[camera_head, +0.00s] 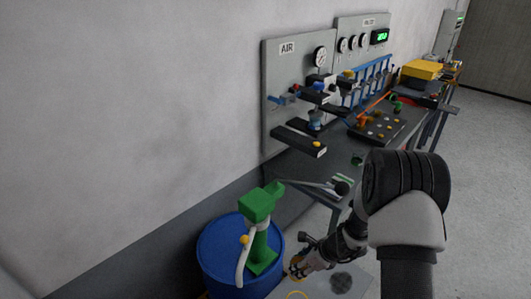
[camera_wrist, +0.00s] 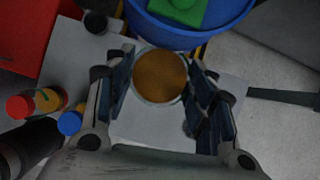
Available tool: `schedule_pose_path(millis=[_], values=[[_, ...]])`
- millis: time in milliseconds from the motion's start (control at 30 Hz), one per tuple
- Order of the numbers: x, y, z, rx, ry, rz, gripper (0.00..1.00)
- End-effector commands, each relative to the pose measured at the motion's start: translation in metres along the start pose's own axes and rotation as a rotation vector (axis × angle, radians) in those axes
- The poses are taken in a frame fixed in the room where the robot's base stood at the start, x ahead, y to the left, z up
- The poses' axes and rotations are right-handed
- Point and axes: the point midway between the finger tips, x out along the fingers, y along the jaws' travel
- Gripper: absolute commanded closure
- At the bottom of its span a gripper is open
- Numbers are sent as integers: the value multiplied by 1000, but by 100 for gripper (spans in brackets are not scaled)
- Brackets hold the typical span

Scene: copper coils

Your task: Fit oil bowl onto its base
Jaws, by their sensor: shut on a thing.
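My gripper (camera_wrist: 162,68) is shut on the oil bowl (camera_wrist: 160,82), a round cup with a pale rim and amber-brown inside, seen from above between the fingers in the wrist view. In the head view my gripper (camera_head: 299,267) is low, just right of the blue drum, and the bowl is too small there to make out clearly. The air panel (camera_head: 286,85) on the wall carries dark and blue fittings (camera_head: 314,118) above a dark shelf. I cannot tell which fitting is the bowl's base.
A blue drum (camera_head: 215,255) with a green pump (camera_head: 262,235) stands beside my gripper. A light grey surface (camera_wrist: 150,128) lies below the bowl. A red-capped yellow bottle (camera_wrist: 42,101) and a red box (camera_wrist: 32,38) are at left. The workbench (camera_head: 295,170) runs along the wall.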

Motion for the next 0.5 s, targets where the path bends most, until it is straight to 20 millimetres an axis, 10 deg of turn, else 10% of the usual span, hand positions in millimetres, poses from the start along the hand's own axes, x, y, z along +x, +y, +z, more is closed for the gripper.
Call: schedule_pose_path(millis=[500], values=[[-21,67,70,-825,0,468,100]])
